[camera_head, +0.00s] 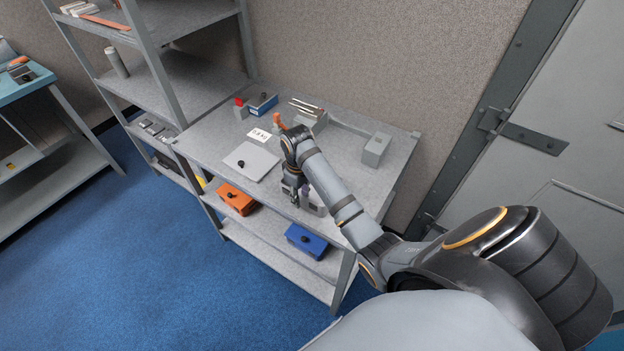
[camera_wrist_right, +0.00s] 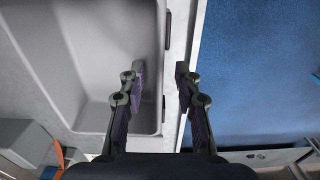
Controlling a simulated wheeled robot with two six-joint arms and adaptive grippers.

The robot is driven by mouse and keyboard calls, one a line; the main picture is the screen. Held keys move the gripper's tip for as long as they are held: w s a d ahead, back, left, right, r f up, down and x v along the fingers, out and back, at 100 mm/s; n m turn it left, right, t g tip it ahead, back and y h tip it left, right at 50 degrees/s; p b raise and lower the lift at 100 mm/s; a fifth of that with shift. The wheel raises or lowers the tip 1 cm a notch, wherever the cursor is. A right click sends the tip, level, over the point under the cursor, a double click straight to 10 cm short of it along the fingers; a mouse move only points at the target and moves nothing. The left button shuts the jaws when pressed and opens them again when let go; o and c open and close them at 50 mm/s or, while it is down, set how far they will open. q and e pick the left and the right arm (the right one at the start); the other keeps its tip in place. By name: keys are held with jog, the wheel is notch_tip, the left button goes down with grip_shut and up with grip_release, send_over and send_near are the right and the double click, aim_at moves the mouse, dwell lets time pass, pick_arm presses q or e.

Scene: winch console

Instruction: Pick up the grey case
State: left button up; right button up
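The grey case (camera_wrist_right: 85,75) fills the left of the right wrist view as an open, tray-like shape with raised walls and dark fittings along its right side. In the head view, a grey piece by my gripper (camera_head: 315,203) appears to be this case, mostly hidden behind my right arm, near the table's front edge. My right gripper (camera_wrist_right: 158,85) is open, fingers pointing down; it also shows in the head view (camera_head: 296,199). Its fingers appear on either side of the case's right wall, with a gap between them. I cannot tell whether they touch it. My left gripper is out of view.
The grey table (camera_head: 205,148) carries a flat panel with a black knob (camera_head: 250,161), a label card (camera_head: 259,136), a blue box (camera_head: 263,104) and a grey block (camera_head: 376,150). Orange (camera_head: 237,198) and blue (camera_head: 306,241) cases sit on the shelf below. Blue floor lies open in front.

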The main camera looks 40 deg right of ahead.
jog(key=shift+w+f, duration=0.1)
jog(key=shift+f, duration=0.5)
grip_shut()
jog(key=shift+r, duration=0.2)
